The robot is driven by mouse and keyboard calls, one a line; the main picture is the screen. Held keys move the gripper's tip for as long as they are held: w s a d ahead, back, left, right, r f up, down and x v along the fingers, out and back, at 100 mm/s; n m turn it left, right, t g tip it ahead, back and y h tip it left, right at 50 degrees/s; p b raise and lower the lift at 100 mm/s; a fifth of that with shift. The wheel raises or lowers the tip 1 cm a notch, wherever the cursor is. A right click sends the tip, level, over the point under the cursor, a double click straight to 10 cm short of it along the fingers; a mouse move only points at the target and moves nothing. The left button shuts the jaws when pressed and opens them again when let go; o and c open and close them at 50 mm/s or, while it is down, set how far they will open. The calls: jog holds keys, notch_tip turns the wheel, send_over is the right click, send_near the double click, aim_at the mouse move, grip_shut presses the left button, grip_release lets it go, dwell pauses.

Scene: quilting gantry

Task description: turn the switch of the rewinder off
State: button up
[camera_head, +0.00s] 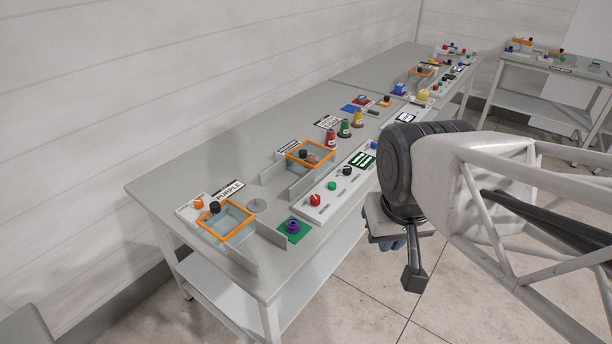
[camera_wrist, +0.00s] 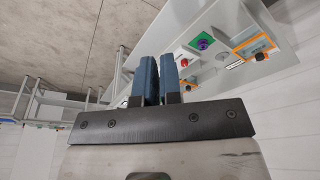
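A long white control panel (camera_head: 325,199) lies along the front of the near table. It carries a red button (camera_head: 315,199), a green button (camera_head: 332,185), a black knob-like switch (camera_head: 347,170) and a dark green striped display (camera_head: 361,160). The panel's lettering is too small to read, so I cannot tell which control is the rewinder's switch or how it is set. My gripper (camera_wrist: 159,60) shows two blue fingers close together with nothing seen between them. In the head view it is mostly hidden below my wrist, off the table's front edge and right of the panel.
Open floor (camera_head: 350,300) lies in front. Another table (camera_head: 552,68) stands at the far right.

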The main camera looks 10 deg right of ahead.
jog(key=o, duration=0.5)
jog(key=shift+w, duration=0.2)
jog(key=shift+o, duration=1.1)
jog(key=shift+w+r, duration=0.1)
jog(key=shift+w, duration=0.2)
jog(key=shift+o, duration=1.3)
jog(key=w+m, duration=0.2)
jog(key=w, duration=0.8)
jog(key=shift+w+a+f+m+g, duration=0.25)
jog(key=shift+a+f+m+g, duration=0.05)
jog(key=shift+a+f+m, duration=0.1)
jog(key=m+g, duration=0.2)
jog(key=m, duration=0.6)
send_over(315, 198)
notch_tip(315, 198, down, 20)
jog(key=shift+s, duration=0.1)
jog(key=shift+w+f, duration=0.25)
jog(key=shift+f, duration=0.1)
jog(key=shift+f, duration=3.8)
